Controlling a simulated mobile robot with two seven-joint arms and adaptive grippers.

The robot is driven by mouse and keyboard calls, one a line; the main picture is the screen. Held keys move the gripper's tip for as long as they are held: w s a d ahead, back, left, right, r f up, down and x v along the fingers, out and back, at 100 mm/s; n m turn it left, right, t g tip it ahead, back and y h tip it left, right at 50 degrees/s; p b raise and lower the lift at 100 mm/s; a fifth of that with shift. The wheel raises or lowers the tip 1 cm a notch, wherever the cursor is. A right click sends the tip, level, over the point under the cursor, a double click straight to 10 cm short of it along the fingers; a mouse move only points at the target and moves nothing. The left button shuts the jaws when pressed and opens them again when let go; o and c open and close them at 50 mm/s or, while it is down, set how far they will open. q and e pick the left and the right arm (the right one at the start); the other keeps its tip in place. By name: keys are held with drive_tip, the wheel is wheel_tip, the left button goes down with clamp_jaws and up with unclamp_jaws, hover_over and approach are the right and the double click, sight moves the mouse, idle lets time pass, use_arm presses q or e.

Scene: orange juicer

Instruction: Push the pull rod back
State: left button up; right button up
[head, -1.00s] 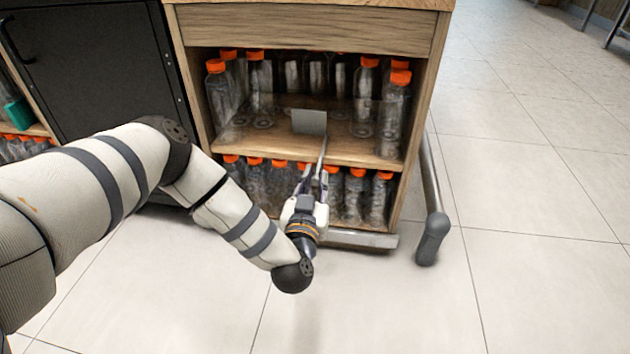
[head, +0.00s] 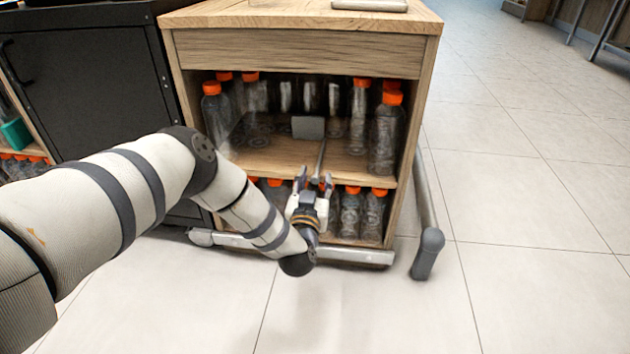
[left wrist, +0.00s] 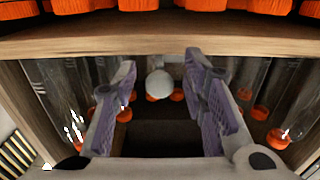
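The pull rod (head: 320,158) is a thin grey metal rod on the upper shelf of a wooden cabinet. A flat grey plate (head: 308,127) stands near its inner end, and the rod points out towards me. My left gripper (head: 315,181) is at the shelf's front edge, at the rod's outer end. In the left wrist view the rod's round pale end (left wrist: 158,84) shows between the two spread fingers of my left gripper (left wrist: 160,95), with a gap on each side. The gripper is open. My right gripper is not in view.
Clear bottles with orange caps (head: 388,130) stand on both sides of the rod and behind it. More bottles (head: 350,215) fill the lower shelf. A grey leg (head: 427,250) stands at the cabinet's right. The tiled floor (head: 540,250) is clear to the right.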

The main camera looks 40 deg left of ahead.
use_arm(q)
drive_tip(key=v, duration=1.2)
drive_tip(key=shift+d+f, duration=0.1)
